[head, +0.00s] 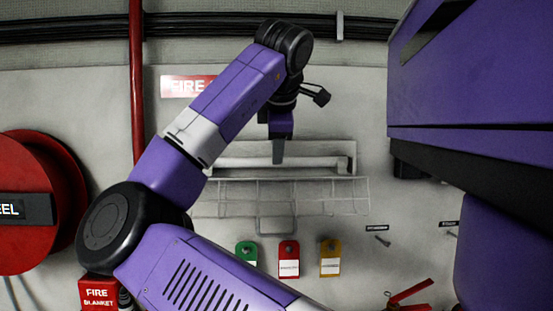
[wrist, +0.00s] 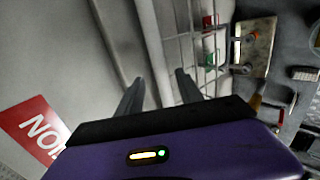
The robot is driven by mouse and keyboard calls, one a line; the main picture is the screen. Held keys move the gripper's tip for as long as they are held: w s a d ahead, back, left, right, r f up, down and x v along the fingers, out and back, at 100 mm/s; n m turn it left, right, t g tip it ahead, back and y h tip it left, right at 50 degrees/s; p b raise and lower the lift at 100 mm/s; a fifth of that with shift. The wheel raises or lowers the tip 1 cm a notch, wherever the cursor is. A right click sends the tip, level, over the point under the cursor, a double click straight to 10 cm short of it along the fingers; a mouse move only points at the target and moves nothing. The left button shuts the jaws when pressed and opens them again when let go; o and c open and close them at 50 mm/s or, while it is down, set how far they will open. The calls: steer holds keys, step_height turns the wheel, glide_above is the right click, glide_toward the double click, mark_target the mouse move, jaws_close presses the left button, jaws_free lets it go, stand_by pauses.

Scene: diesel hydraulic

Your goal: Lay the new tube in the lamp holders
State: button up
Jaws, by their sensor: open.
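In the head view a pale lamp fitting (head: 342,150) is fixed to the wall, with a long white bar (head: 310,162) across it. I cannot tell whether this bar is the new tube or part of the fitting. A wire guard (head: 340,184) hangs along the fitting's lower edge. My gripper (head: 278,158) points down in front of the fitting. The fitting (wrist: 112,40) and the wire guard (wrist: 190,45) show beyond the fingers. The lamp holders are not clear.
Green (head: 247,254), red (head: 289,260) and yellow (head: 330,260) tags hang below the guard. A red hose reel (head: 35,200) is at the left, beside a vertical red pipe (head: 136,80). Small hooks (head: 378,241) stick out at the right. The wrist view shows a cluttered board (wrist: 255,45).

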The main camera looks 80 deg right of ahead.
steer(key=b+v, duration=0.2)
steer(key=v, duration=0.6)
steer(key=shift+r, duration=0.15)
steer(key=shift+s+a, duration=0.1)
steer(key=shift+a, duration=0.05)
